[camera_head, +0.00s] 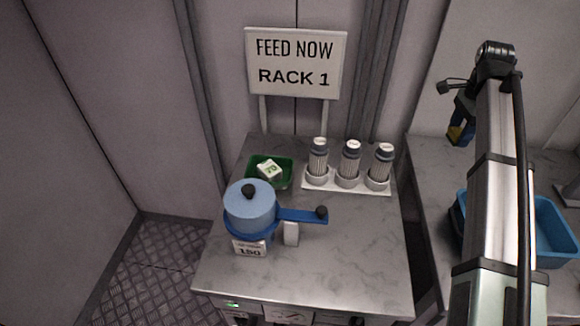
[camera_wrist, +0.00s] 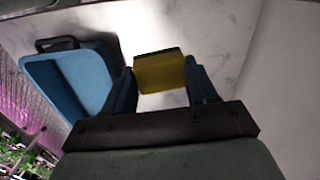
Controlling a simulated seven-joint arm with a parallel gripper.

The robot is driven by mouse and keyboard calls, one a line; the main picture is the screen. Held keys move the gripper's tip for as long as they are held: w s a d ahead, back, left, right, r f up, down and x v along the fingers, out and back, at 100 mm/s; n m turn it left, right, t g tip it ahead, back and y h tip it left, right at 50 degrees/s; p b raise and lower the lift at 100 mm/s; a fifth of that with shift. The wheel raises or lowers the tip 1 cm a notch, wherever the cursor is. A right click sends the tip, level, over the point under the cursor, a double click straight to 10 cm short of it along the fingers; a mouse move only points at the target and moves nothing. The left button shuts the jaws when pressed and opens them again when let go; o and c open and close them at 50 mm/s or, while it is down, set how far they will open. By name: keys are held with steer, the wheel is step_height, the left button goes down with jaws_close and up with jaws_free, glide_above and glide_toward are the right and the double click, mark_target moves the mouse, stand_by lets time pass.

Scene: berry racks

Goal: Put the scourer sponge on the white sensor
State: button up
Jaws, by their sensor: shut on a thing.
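The scourer sponge (camera_wrist: 160,73) is yellow with a dark layer along its far edge. In the wrist view it sits between the two blue fingers of my gripper (camera_wrist: 162,84), which is shut on it.
A blue pan with lid (camera_head: 250,207) stands above a "150" label (camera_head: 250,249). Behind are a green tray (camera_head: 285,181) with a white block and a white rack (camera_head: 346,187) of three cylinders. A blue bin (camera_head: 553,232) is at right. The table's front is clear.

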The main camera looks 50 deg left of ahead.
steer(key=s+a+n, duration=0.2)
steer(key=s+a, duration=0.7)
steer(key=a, duration=0.5)
steer(key=shift+n, duration=0.3)
steer(key=s+a+n, duration=0.1)
steer(key=s+a, duration=0.4)
steer(key=s+a+n, duration=0.1)
steer(key=s+a, duration=0.5)
steer(key=n, duration=0.3)
glide_above(269, 167)
steer(key=shift+y, duration=0.4)
steer(key=f, duration=0.6)
steer(key=shift+d, duration=0.3)
step_height(269, 167, down, 10)
steer(key=shift+a+r, duration=0.1)
